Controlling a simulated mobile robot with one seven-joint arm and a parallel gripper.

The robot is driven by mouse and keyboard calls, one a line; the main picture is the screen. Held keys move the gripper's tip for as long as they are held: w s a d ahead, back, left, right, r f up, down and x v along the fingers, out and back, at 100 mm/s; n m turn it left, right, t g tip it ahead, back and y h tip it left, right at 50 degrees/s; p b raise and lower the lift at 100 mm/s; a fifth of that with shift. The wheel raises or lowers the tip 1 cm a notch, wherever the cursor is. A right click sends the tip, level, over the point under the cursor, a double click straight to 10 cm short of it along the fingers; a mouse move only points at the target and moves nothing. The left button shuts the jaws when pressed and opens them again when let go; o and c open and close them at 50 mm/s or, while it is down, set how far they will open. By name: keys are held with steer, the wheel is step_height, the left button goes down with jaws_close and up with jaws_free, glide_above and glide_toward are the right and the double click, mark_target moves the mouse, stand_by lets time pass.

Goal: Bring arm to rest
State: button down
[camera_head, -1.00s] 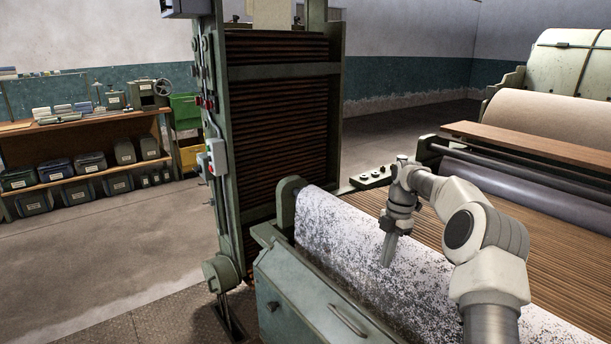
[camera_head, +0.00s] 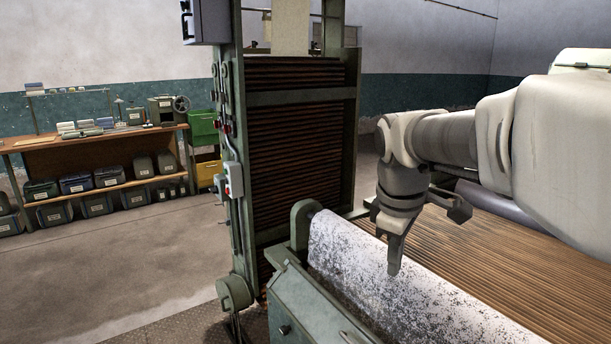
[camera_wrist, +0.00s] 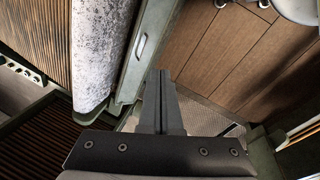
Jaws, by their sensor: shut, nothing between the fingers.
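My arm reaches in from the right in the head view and looks large and close to the camera. My gripper (camera_head: 395,262) points down at its end, shut and empty. In the picture it overlaps the speckled white roller (camera_head: 400,288); I cannot tell the exact gap between them. In the wrist view the closed fingers (camera_wrist: 158,90) show at the middle, with nothing between them. The roller (camera_wrist: 96,50) lies to their left there, beside a green machine edge (camera_wrist: 140,52).
A tall green frame with brown slats (camera_head: 300,150) stands left of the roller. A slatted wooden apron (camera_head: 500,260) lies to the right. A workbench (camera_head: 90,140) with boxes stands at the far left. Open floor (camera_head: 130,255) lies between. Brown panels (camera_wrist: 220,50) show in the wrist view.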

steer(key=s+m+t+y+p, duration=0.1)
steer(key=s+m+t+p, duration=0.1)
steer(key=s+m, duration=0.8)
steer(key=s+t, duration=0.1)
steer(key=s, duration=0.6)
steer(key=shift+s+a+f+m+p, duration=0.2)
steer(key=shift+s+a+m+p, duration=0.1)
steer(key=shift+s+a+p, duration=0.1)
steer(key=shift+d, duration=0.15)
